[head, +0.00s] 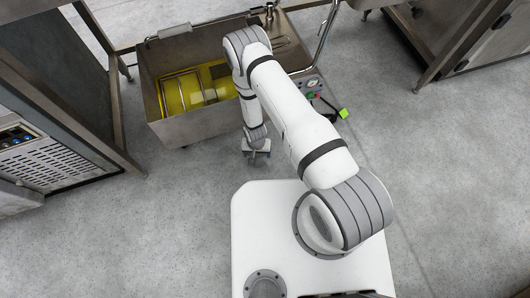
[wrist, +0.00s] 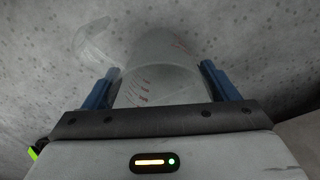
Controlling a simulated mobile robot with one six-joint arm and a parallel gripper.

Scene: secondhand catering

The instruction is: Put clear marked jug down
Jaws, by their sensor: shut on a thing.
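My gripper (head: 257,150) hangs low over the grey floor, just in front of the metal fryer tub. In the wrist view the clear marked jug (wrist: 160,72) sits between the two blue fingers of my gripper (wrist: 160,88). It is see-through with faint reddish and pale marks, and its handle (wrist: 92,38) points up and left. The fingers are shut on it. In the head view the jug is too small and hidden to make out. I cannot tell whether its base touches the floor.
The metal tub (head: 190,128) holds yellow liquid (head: 200,88) and a wire frame. A steel table (head: 60,110) stands at the left, with a vented appliance (head: 55,155) below. Steel units (head: 470,40) stand at the upper right. The floor (head: 440,180) at the right is clear.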

